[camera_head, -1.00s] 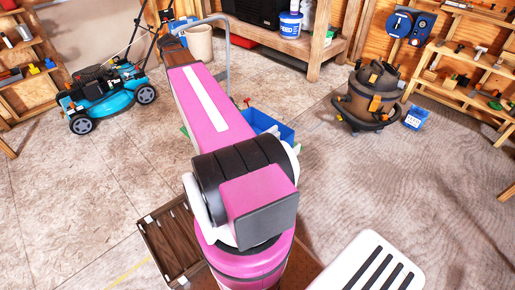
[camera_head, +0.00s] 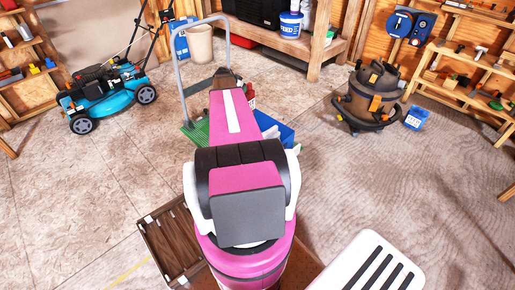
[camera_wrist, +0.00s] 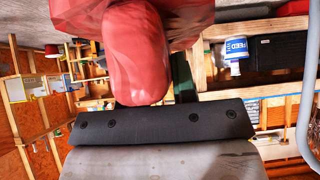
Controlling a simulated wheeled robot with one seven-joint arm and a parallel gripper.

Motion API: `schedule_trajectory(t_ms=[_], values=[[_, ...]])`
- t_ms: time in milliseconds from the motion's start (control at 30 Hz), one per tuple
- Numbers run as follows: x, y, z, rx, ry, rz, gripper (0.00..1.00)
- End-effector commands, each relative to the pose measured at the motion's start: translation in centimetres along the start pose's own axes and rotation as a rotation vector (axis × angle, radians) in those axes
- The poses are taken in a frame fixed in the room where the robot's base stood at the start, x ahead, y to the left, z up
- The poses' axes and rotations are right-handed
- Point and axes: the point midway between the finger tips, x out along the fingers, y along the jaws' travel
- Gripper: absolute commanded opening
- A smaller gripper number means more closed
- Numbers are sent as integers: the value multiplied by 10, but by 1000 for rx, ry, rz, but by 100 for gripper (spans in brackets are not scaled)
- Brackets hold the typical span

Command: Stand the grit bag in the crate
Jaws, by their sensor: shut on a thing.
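In the wrist view a red, lumpy, soft-looking bag (camera_wrist: 138,58), which looks like the grit bag, is held in my gripper (camera_wrist: 153,88). The gripper's dark crossbar shows below the bag, and the bag hides much of the fingers. In the head view my arm hides the gripper; only a small red patch shows by the arm's far end. A blue crate (camera_head: 277,130) stands just right of the arm, partly hidden by it. A brown slatted wooden crate (camera_head: 170,238) is at the lower left. I cannot tell which crate is the task's.
A grey tube handle (camera_head: 181,85) and a green crate-like thing (camera_head: 196,133) stand left of the arm. A turquoise mower (camera_head: 105,92) is at left, a shop vacuum (camera_head: 370,97) and a small blue container (camera_head: 416,117) at right. Floor between is clear.

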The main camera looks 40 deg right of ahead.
Motion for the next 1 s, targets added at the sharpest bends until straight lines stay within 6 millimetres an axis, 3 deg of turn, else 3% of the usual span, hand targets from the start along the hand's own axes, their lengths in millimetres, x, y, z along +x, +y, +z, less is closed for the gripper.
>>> schedule_trajectory(t_ms=[100,300,667,1000], values=[[28,5,16,15,1,16,0],[62,14,44,30,1,31,0],[87,18,66,38,1,36,0],[121,18,101,36,0,37,0]])
